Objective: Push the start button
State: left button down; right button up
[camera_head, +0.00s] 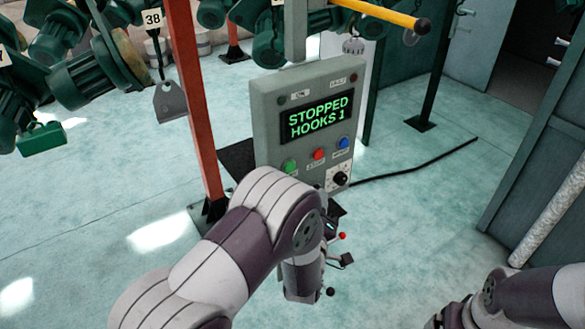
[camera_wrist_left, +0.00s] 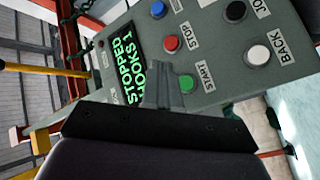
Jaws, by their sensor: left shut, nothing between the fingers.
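The grey control panel (camera_head: 262,120) stands upright with a lit display (camera_head: 316,115) reading STOPPED, HOOKS 1. The green start button (camera_head: 289,166) is at the left of its button row, beside the red stop button (camera_head: 318,154) and a blue button (camera_head: 344,143). In the left wrist view, my left gripper (camera_wrist_left: 165,80) is shut and empty in front of the panel. Its tip shows just beside the green start button (camera_wrist_left: 187,84); I cannot tell whether it touches. In the head view my left arm hides the gripper's fingers and the panel's lower part. My right gripper's fingers are not visible.
An orange post (camera_head: 195,100) stands left of the panel. A black cable (camera_head: 420,163) runs right across the floor. Green hoists (camera_head: 85,75) hang at upper left.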

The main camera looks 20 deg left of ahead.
aim_at(290, 167)
pick_arm(q)
jog(key=w+a, duration=0.5)
jog(key=a, duration=0.1)
jog(key=shift+a+b, duration=0.35)
jog(key=shift+a, duration=0.05)
jog(key=shift+f, duration=0.1)
jog(key=shift+w, duration=0.1)
dwell(1.5)
jog(key=shift+w+a+b, duration=0.25)
jog(key=shift+a+b, duration=0.05)
jog(key=shift+b, duration=0.05)
